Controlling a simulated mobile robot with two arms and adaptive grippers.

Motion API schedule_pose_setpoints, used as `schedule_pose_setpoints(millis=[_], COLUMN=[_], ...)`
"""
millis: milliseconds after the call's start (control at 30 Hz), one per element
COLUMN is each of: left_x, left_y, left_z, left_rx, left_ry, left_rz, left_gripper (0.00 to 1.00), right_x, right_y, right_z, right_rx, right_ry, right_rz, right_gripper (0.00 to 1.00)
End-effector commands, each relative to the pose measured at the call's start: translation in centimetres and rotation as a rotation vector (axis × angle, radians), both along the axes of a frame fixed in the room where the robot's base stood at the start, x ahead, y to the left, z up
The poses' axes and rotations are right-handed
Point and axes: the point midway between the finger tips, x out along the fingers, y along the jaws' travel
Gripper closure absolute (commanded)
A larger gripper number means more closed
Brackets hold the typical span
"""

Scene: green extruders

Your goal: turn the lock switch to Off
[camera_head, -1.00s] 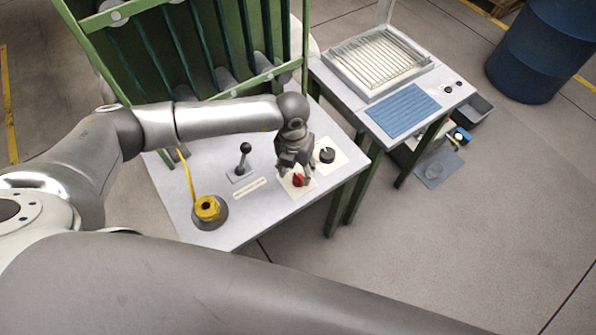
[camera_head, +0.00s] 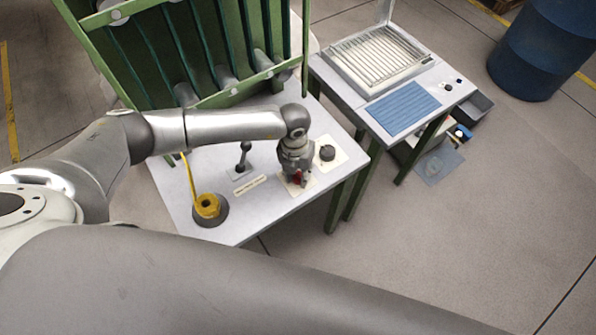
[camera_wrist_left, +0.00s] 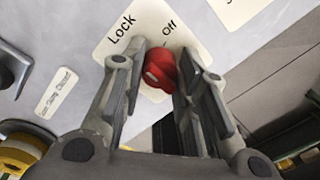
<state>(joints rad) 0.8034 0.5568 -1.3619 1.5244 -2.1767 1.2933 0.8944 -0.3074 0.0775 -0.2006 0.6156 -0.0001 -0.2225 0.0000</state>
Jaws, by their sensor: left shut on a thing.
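The red lock switch (camera_wrist_left: 159,68) sits on a pale plate (camera_wrist_left: 113,45) labelled "Lock" and "Off" in the left wrist view. In the head view the red switch (camera_head: 297,178) shows only partly below my left gripper (camera_head: 298,180). My left gripper, also in the left wrist view (camera_wrist_left: 162,75), points down at the table with one finger on each side of the red knob, shut on it. The exact angle of the knob is hard to tell between the fingers. My right gripper is not in view.
A black knob (camera_head: 327,153) is right of the switch. A black-tipped lever (camera_head: 244,157) and a yellow-topped round device (camera_head: 208,206) stand to its left. A green rack (camera_head: 200,50) rises behind. A second table (camera_head: 365,100) stands at right.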

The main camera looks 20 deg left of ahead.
Motion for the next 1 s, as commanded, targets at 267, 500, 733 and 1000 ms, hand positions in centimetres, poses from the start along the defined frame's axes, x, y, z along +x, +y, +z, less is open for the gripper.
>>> schedule_pose_setpoints(millis=[267,500,733,1000], left_x=[0.1,0.2,0.3,0.3], left_y=[0.1,0.1,0.0,0.0], left_z=[-0.1,-0.3,-0.4,-0.4], left_rx=[0.001,0.000,0.001,0.001], left_ry=[-0.002,-0.003,-0.004,-0.006], left_rz=[-0.034,-0.167,-0.373,-0.629], left_gripper=[0.95,0.95,0.95,0.95], right_x=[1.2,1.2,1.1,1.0], right_y=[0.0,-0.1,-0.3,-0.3], right_z=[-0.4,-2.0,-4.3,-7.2], right_rx=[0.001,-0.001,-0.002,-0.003], right_ry=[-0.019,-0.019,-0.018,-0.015], right_rz=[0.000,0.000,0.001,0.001], right_gripper=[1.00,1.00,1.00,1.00])
